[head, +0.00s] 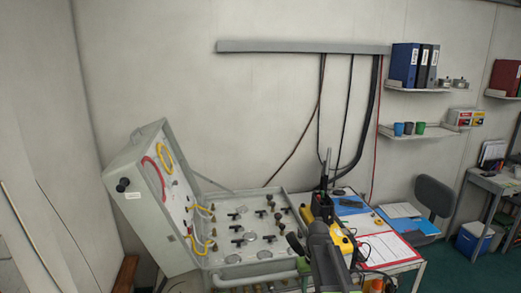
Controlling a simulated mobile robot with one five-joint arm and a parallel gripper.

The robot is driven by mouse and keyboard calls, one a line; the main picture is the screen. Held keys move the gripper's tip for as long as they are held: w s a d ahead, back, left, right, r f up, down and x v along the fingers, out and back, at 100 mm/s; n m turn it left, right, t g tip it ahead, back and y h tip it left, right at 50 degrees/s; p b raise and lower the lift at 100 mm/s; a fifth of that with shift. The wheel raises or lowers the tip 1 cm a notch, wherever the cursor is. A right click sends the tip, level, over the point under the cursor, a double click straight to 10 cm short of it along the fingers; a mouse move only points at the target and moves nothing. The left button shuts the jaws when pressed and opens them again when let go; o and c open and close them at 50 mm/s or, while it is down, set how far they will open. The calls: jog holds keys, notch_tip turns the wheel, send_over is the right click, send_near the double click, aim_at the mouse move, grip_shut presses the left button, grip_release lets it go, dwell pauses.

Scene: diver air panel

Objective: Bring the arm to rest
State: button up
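My arm shows as dark grey links at the bottom centre of the head view, in front of the right edge of the air panel (250,241) and the left part of the table (393,267). I cannot make out two fingertips at its end. Whether my gripper is open, shut or holding anything cannot be told. The air panel is an open grey case with black T-handles and gauges. Its lid (140,200) stands tilted up at the left, with red and yellow hoses inside.
A black upright device (322,205) and a yellow item (342,240) are close to my arm. Papers, a red-edged clipboard (385,249) and a blue folder (350,205) lie on the table. A chair (436,195) stands right. Shelves with binders (404,65) and cups (409,128) hang above.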

jog(key=s+f+m+b, duration=0.1)
jog(key=s+f+b, duration=0.5)
jog(key=s+f, duration=0.3)
jog(key=shift+s+a+f+m, duration=0.3)
jog(key=shift+s+a+f, duration=0.1)
jog(key=shift+s, duration=1)
